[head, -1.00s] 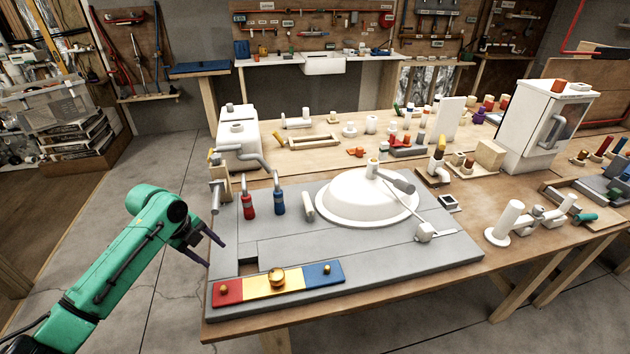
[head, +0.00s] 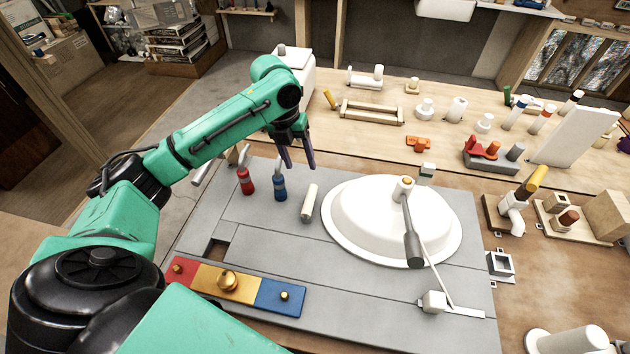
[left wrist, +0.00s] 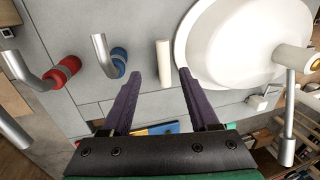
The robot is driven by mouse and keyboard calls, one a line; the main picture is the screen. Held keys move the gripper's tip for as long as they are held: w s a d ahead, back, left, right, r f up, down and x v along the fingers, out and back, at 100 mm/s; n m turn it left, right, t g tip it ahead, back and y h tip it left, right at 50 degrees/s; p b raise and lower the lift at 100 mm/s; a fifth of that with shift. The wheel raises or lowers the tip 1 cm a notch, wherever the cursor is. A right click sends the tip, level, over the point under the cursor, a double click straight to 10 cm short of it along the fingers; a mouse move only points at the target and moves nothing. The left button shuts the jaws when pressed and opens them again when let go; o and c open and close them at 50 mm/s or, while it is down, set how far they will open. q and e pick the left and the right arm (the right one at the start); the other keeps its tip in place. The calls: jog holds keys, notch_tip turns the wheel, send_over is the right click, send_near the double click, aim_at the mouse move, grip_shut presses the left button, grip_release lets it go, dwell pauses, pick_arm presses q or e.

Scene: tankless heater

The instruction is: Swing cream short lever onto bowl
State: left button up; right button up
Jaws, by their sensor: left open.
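The cream short lever (head: 310,203) is a small pale cylinder on the grey board (head: 270,243), just left of the white bowl (head: 352,240), which looks like a dome with a wide rim. The lever is apart from the bowl. My left gripper (head: 298,167) is open and empty, above the board behind the lever in the head view. In the left wrist view the lever (left wrist: 164,65) shows between the two dark fingertips (left wrist: 160,74), beyond them, with the bowl (left wrist: 225,45) to its right. My right gripper is not in view.
A red-handled tap (head: 246,181) and a blue-handled tap (head: 280,187) stand left of the lever. A grey-ended arm (head: 411,240) lies over the bowl. A red, yellow and blue strip (head: 253,290) lies at the board's front. Several small parts crowd the wooden table behind.

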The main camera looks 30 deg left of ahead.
pick_arm(q)
send_over(311, 189)
jog(key=s+a, duration=0.1)
jog(key=a+x, duration=0.1)
jog(key=x, duration=0.7)
jog(key=p+x, duration=0.1)
jog(key=x, duration=0.1)
jog(key=shift+w, duration=0.4)
jog(key=shift+s+a+f, duration=0.1)
jog(key=shift+f, duration=0.15)
jog(key=shift+s+a, duration=0.1)
jog(key=shift+c, duration=1)
grip_shut()
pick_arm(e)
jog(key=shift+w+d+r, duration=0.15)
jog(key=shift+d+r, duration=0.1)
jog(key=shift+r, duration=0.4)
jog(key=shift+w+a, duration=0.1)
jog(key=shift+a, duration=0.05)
